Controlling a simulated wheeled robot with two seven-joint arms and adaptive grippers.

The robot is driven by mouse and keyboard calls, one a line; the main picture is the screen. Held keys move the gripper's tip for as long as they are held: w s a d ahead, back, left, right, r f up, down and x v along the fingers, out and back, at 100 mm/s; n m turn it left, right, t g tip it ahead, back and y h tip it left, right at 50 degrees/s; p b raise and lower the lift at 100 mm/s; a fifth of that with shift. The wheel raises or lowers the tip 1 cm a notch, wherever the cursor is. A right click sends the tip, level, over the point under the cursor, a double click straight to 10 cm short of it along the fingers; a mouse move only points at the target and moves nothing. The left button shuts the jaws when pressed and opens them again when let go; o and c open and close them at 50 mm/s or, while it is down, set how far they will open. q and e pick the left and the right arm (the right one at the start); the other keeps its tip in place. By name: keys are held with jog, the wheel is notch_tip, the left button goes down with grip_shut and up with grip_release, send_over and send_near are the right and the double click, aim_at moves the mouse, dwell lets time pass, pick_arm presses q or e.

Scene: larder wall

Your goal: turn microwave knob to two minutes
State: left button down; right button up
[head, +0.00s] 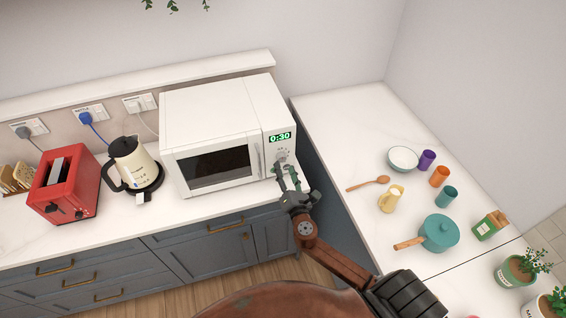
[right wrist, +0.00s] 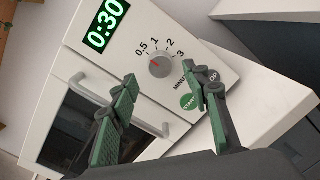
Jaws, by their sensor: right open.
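The white microwave (head: 215,120) stands on the counter with its door shut. Its green display (head: 280,137) reads 0:30, also seen in the right wrist view (right wrist: 103,25). The grey round knob (right wrist: 161,64) sits below the display, ringed by marks 0.5, 1, 2 and 3; its small red pointer is toward the 0.5 side. A green START button (right wrist: 190,101) is beside it. My right gripper (head: 287,178) is in front of the control panel, open and empty. In the right wrist view its fingers are spread either side of the knob, apparently short of it. My left gripper is not in view.
A cream kettle (head: 133,162) and a red toaster (head: 65,185) stand left of the microwave. The right counter holds a white bowl (head: 403,158), coloured cups, a yellow jug (head: 391,199), a wooden spoon (head: 369,183) and a teal pot (head: 439,233).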

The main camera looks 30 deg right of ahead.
aim_at(282, 160)
jog(key=shift+x, duration=2)
jog(key=shift+c, duration=0.4)
jog(key=c, duration=1.1)
